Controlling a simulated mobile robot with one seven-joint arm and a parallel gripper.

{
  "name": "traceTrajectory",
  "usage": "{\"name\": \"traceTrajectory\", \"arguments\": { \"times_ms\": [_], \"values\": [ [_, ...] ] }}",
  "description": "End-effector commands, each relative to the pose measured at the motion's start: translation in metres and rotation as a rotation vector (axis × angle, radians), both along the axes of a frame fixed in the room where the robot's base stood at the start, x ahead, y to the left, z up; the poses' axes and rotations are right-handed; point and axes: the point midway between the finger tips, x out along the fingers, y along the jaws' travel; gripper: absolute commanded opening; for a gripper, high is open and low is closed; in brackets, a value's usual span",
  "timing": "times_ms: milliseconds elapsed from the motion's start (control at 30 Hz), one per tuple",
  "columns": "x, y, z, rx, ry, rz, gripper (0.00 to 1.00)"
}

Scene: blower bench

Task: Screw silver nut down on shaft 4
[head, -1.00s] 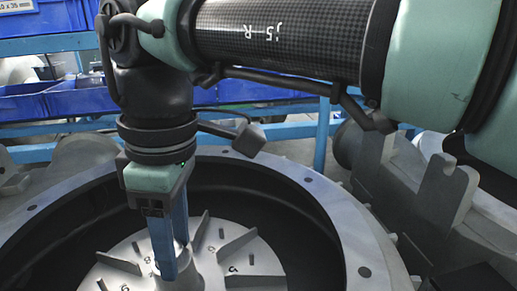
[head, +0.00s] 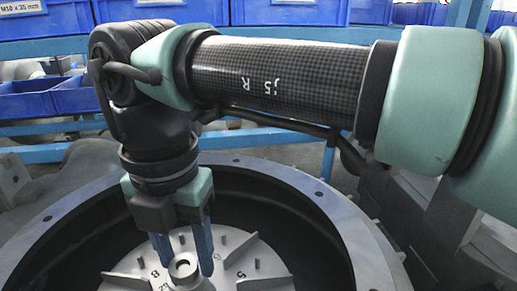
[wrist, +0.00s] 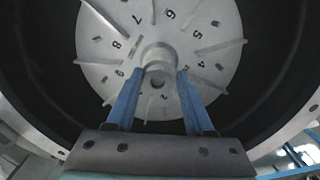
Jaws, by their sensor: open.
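My gripper (head: 185,262) points down into the round housing, its two blue fingers open and apart. They stand on either side of a silver hub (head: 183,270) with a round opening in its top, at the centre of a grey finned disc (head: 238,265). In the wrist view, the hub (wrist: 158,55) lies between and just beyond the fingertips (wrist: 159,73); I cannot tell whether they touch it. Numbers are marked around the disc (wrist: 115,25). I cannot make out a separate silver nut or tell which shaft is number 4.
The housing's wide bolted rim (head: 330,215) surrounds the disc, with a dark deep wall inside. Blue bins (head: 290,10) stand on a blue rack behind. Grey castings (head: 15,180) sit at the left.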

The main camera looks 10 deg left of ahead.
Motion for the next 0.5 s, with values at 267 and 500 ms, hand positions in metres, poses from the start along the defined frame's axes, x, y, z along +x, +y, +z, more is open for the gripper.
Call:
{"name": "traceTrajectory", "arguments": {
  "times_ms": [267,500],
  "values": [
    [-0.0016,-0.001,-0.0025,-0.006,0.01,0.389,0.55],
    [-0.0022,-0.0009,-0.0033,-0.007,0.013,0.652,0.55]
  ]
}}
